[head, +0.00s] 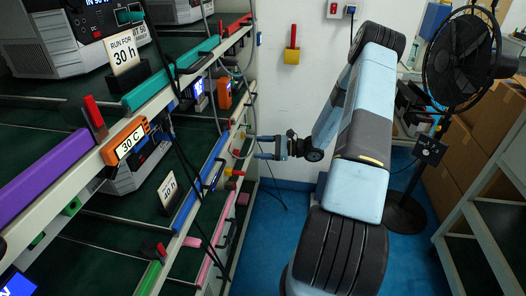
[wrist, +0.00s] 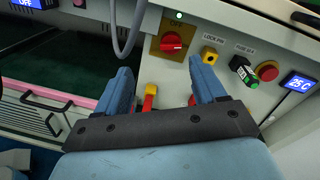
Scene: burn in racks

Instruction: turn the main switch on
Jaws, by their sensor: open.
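In the wrist view, a red rotary knob (wrist: 172,43) sits on a yellow plate on the pale rack panel (wrist: 225,35). My gripper (wrist: 163,72) is open and empty, apart from the knob. In the head view my gripper (head: 262,148) points left at the rack's end panel. A red lever on a yellow box (head: 292,47) is on the back wall. I cannot tell by label which is the main switch.
Right of the knob are a yellow lock-pin piece (wrist: 210,56), a green-ended black part (wrist: 243,72), a red button (wrist: 267,70) and a display reading 25 C (wrist: 299,84). A red-yellow lever (wrist: 149,98) shows between my fingers. A grey cable (wrist: 125,35) hangs left. A fan (head: 462,60) stands right.

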